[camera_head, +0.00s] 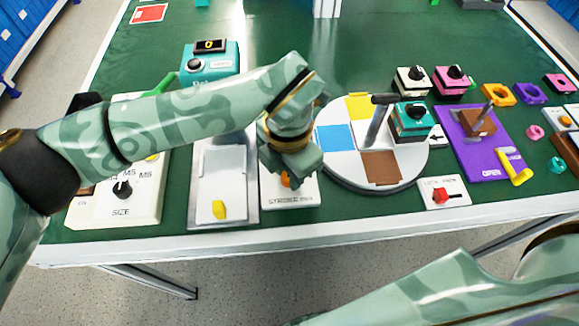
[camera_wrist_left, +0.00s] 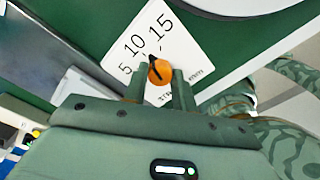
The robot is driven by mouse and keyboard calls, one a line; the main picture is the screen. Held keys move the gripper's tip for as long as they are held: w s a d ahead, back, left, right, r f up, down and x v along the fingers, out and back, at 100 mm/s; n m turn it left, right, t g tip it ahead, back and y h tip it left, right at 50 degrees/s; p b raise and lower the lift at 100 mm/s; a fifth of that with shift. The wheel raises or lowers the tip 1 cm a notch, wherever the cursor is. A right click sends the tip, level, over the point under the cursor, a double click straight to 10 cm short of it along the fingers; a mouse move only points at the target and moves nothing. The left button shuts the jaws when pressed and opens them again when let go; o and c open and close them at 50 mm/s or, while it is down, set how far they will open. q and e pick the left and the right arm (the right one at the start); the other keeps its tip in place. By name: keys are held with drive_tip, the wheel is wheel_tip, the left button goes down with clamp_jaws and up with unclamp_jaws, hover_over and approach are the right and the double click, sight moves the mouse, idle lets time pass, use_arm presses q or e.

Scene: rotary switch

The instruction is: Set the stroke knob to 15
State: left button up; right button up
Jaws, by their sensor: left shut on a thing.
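The stroke knob is orange with a black pointer mark. In the left wrist view the knob (camera_wrist_left: 160,72) sits on a white panel (camera_wrist_left: 150,35) marked 5, 10 and 15. The pointer appears to face between 10 and 15. In the head view a sliver of the orange knob (camera_head: 285,181) shows below my left gripper (camera_head: 288,172), which hides the rest of it and the numbers. The white stroke panel (camera_head: 292,200) shows at the front table edge. My left gripper (camera_wrist_left: 162,78) is shut on the knob, one finger on each side. My right gripper is out of view.
A white box with a SIZE knob (camera_head: 123,188) and a metal plate with a yellow tab (camera_head: 220,208) stand left of the panel. A round white turntable (camera_head: 345,168) is close on the right. A LOCK slider panel (camera_head: 443,193) lies beyond it.

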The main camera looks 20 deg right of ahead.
use_arm(q)
drive_tip(key=m, duration=0.3)
drive_tip(key=shift+w+r+p, duration=0.1)
drive_tip(key=shift+p, duration=0.25)
drive_tip(key=shift+m, duration=1.7)
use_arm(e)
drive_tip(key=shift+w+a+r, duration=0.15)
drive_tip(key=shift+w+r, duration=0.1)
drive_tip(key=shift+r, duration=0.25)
use_arm(q)
drive_tip(key=o, duration=1)
wheel_tip(320, 180, up, 16)
drive_tip(key=p, duration=0.4)
drive_tip(key=shift+p, duration=0.4)
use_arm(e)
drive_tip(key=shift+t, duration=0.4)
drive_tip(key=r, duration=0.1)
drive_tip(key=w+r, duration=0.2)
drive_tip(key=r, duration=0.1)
